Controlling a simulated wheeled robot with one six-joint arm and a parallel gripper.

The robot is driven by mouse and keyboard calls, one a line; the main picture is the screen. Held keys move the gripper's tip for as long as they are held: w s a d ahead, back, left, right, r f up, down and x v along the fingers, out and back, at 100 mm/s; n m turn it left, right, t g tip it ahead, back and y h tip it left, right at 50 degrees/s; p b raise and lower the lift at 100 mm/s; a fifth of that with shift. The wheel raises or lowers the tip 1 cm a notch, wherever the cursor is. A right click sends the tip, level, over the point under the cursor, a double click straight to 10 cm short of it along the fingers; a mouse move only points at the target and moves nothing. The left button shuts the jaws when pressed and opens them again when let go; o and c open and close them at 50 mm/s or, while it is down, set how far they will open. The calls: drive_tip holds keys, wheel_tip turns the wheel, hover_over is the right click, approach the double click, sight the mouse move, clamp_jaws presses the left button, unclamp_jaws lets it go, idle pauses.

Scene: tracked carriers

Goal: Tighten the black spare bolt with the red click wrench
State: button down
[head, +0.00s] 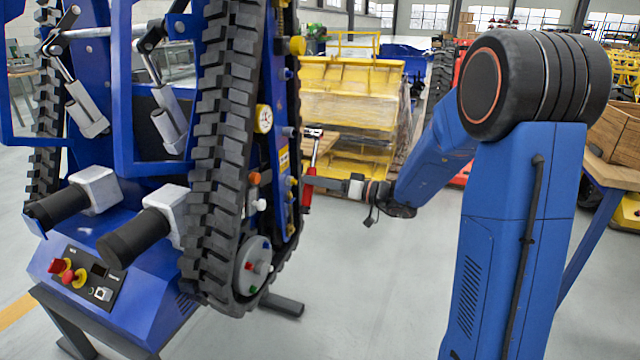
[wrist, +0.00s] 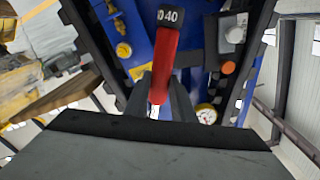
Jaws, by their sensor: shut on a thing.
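The blue carrier's track (head: 222,150) stands close left of the wrench. An orange cap (head: 255,178), a white-faced gauge (head: 264,118) and a grey disc (head: 252,265) are on its side. A yellow bin (head: 345,95) stands behind. The floor below my arm is clear.

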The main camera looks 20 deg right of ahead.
drive_tip(key=w+d+n, duration=0.6)
drive_tip(key=w+n, duration=0.3)
drive_tip(key=n, duration=0.1)
drive_tip(key=shift+d+f+n, duration=0.3)
drive_tip(key=shift+f, duration=0.1)
drive_tip(key=shift+x, duration=1.65)
idle(3.3)
drive_tip(key=c, duration=2.2)
unclamp_jaws()
clamp_jaws()
drive_tip(key=shift+s+a+f+m, duration=0.25)
drive_tip(key=shift+s+a+m, duration=0.15)
drive_tip(key=shift+s+m, duration=0.15)
drive_tip(key=shift+s+a+f+m, duration=0.15)
drive_tip(key=shift+s+a+m, duration=0.25)
drive_tip(key=shift+m, duration=0.25)
